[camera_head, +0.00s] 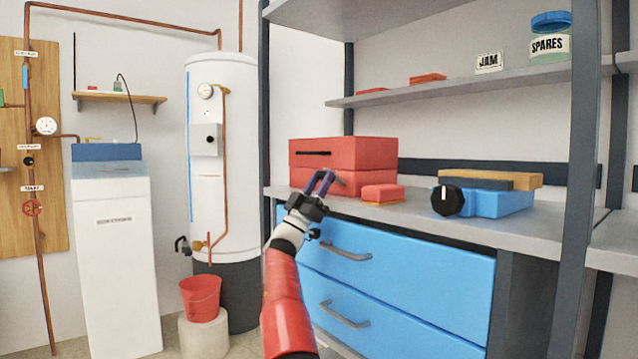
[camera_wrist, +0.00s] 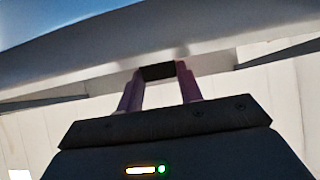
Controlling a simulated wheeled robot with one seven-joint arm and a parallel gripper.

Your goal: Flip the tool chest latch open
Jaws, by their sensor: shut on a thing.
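The red tool chest (camera_head: 360,152) sits on the grey worktop, with a seam between its upper and lower parts and a dark bar (camera_head: 313,153) on its upper front. My gripper (camera_head: 324,182) is at the lower front of the chest, its purple fingers covering part of that face. In the wrist view, my gripper (camera_wrist: 159,75) is shut on a small dark piece (camera_wrist: 157,72), which appears to be the latch. The latch is not clear in the head view, and whether it is flipped cannot be told.
A small red box (camera_head: 382,194) sits right of the chest. Blue drawers (camera_head: 395,285) with protruding handles are below. A dark shelf post (camera_head: 572,180) stands at right.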

